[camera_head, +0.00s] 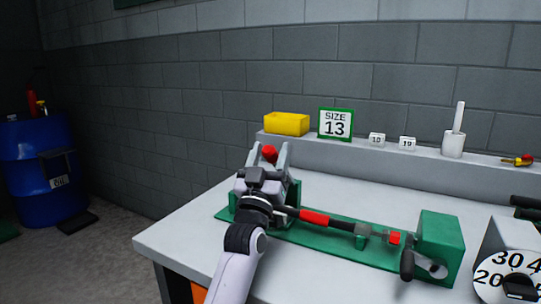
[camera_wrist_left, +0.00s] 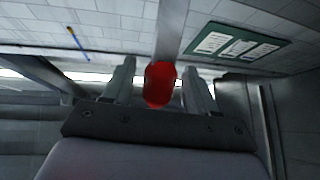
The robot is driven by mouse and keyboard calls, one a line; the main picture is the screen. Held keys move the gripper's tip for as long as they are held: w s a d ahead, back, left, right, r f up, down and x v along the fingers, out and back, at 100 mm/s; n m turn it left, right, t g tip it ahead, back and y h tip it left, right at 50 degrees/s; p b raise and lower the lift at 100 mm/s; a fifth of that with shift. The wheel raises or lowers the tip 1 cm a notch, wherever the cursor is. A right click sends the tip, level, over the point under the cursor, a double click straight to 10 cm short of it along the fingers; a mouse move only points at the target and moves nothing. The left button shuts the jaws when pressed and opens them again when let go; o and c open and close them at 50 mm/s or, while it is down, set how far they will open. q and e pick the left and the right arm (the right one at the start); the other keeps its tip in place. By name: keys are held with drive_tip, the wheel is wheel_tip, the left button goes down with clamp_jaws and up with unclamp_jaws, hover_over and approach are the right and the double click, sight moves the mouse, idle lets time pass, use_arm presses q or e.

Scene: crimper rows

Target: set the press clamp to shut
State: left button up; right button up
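The press clamp sits on a long green base (camera_head: 330,240) on the bench. A red knob (camera_head: 269,153) stands above the base's left end. My left gripper (camera_head: 270,150) is there with its two fingers pointing up, one on each side of the knob. In the left wrist view the red knob (camera_wrist_left: 159,84) is on a grey metal lever (camera_wrist_left: 172,30). It lies between the fingers of my left gripper (camera_wrist_left: 160,88), with a narrow gap showing on each side. My gripper and forearm hide the lever's foot in the head view. My right gripper is not in view.
A red sleeve (camera_head: 314,217) on a rod runs to a green block (camera_head: 440,245) with a dark crank knob (camera_head: 407,265). A yellow block (camera_head: 287,123), a "SIZE 13" sign (camera_head: 336,124) and small white blocks stand on the back ledge. A numbered dial (camera_head: 510,272) is at lower right.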

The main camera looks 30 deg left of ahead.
use_arm(q)
drive_tip(key=shift+f, duration=0.15)
drive_tip(key=shift+v, duration=3.5)
